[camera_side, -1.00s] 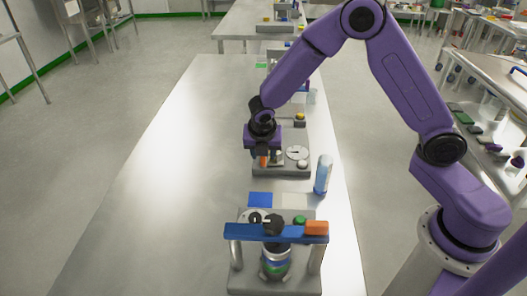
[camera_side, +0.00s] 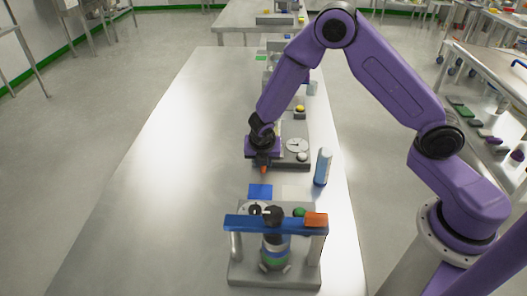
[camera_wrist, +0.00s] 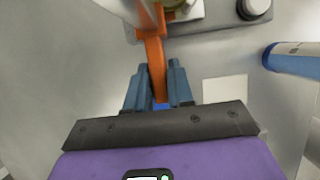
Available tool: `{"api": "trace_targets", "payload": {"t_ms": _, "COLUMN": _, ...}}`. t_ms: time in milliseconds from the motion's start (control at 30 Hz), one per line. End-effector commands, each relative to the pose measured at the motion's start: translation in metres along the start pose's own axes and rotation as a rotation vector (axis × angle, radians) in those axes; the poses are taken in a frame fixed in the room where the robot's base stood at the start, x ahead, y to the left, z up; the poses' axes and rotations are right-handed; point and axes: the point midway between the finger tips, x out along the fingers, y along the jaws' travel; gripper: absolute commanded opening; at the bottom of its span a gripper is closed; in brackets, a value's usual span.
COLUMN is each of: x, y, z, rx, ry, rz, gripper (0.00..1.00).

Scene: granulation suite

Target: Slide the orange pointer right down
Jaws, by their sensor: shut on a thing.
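The orange pointer (camera_wrist: 154,55) is a bent orange bar in the wrist view. Its near end runs between the two blue-grey fingers of my gripper (camera_wrist: 158,88), which are shut on it. In the side view a small orange bit of the pointer (camera_side: 263,170) shows just below my gripper (camera_side: 263,161), at the near left corner of a grey station (camera_side: 296,166). The pointer's upper end and its mount are mostly hidden by my gripper in the side view and cut off at the top of the wrist view.
A blue-and-white bottle (camera_side: 323,167) stands right of my gripper. A blue card (camera_side: 260,191) and a pale card (camera_side: 295,192) lie just nearer. A nearer station has a blue crossbar (camera_side: 262,223) with an orange end. The table's left side is clear.

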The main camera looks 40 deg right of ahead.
Motion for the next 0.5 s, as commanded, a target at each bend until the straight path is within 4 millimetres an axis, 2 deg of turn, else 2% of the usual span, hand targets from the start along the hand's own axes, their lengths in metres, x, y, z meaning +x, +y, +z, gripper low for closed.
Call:
{"api": "trace_targets", "payload": {"t_ms": 300, "x": 0.0050, "y": -0.0007, "z": -0.0019, "rx": 0.001, "ry": 0.005, "rz": -0.001, "gripper": 0.00}}
{"api": "trace_targets", "payload": {"t_ms": 333, "x": 0.0052, "y": -0.0009, "z": -0.0020, "rx": 0.001, "ry": 0.006, "rz": -0.001, "gripper": 0.28}}
{"api": "trace_targets", "payload": {"t_ms": 367, "x": 0.0052, "y": -0.0010, "z": -0.0020, "rx": 0.001, "ry": 0.005, "rz": -0.002, "gripper": 0.38}}
{"api": "trace_targets", "payload": {"t_ms": 400, "x": 0.0050, "y": -0.0010, "z": -0.0019, "rx": 0.001, "ry": 0.005, "rz": -0.002, "gripper": 0.43}}
{"api": "trace_targets", "payload": {"t_ms": 500, "x": 0.0044, "y": -0.0008, "z": -0.0018, "rx": 0.001, "ry": 0.004, "rz": -0.001, "gripper": 0.43}}
